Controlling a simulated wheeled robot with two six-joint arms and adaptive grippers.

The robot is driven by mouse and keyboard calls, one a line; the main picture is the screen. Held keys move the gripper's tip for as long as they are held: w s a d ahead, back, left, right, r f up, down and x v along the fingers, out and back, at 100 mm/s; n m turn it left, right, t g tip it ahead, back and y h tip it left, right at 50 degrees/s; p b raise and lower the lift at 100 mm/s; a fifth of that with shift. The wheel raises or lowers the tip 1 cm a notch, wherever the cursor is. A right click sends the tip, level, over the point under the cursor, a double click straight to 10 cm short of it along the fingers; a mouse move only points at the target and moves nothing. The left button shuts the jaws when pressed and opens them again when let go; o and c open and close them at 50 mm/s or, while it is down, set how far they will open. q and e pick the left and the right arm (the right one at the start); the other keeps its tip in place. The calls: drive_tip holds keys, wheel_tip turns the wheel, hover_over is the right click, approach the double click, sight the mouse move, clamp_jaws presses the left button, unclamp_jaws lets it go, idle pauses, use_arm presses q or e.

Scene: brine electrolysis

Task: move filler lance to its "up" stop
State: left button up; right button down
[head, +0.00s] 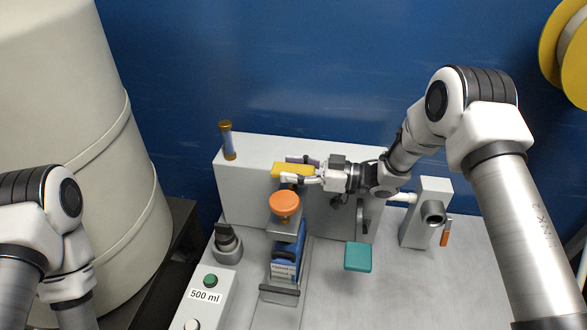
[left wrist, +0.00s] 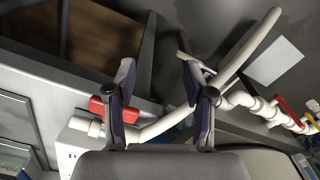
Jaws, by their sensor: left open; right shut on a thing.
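The yellow bar (head: 292,170), which looks like the filler lance's handle, is in front of the white housing (head: 258,160), above an orange round knob (head: 284,204). My right gripper (head: 300,179) reaches in from the right and is shut on the yellow bar; its fingers hide part of it. The lance's stop marks cannot be made out. My left gripper (left wrist: 158,72) is open and empty in the left wrist view, away from the filler; in the head view only its arm shows at the lower left.
A blue canister (head: 285,262) stands below the orange knob. A teal pad (head: 358,257), a grey spout post (head: 427,215) and a 500 ml button box (head: 205,295) are nearby. A large cream tank (head: 85,120) fills the left. The bench's right front is clear.

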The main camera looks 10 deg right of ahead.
wheel_tip(320, 180, up, 5)
drive_tip(key=shift+f+p, duration=0.15)
drive_tip(key=shift+p, duration=0.8)
drive_tip(key=shift+w+f, duration=0.1)
drive_tip(key=c, duration=0.8)
unclamp_jaws()
drive_tip(key=shift+c, duration=0.2)
drive_tip(key=o, duration=0.4)
drive_tip(key=shift+a, duration=0.1)
drive_tip(key=shift+c, duration=0.2)
drive_tip(key=v, duration=1.2)
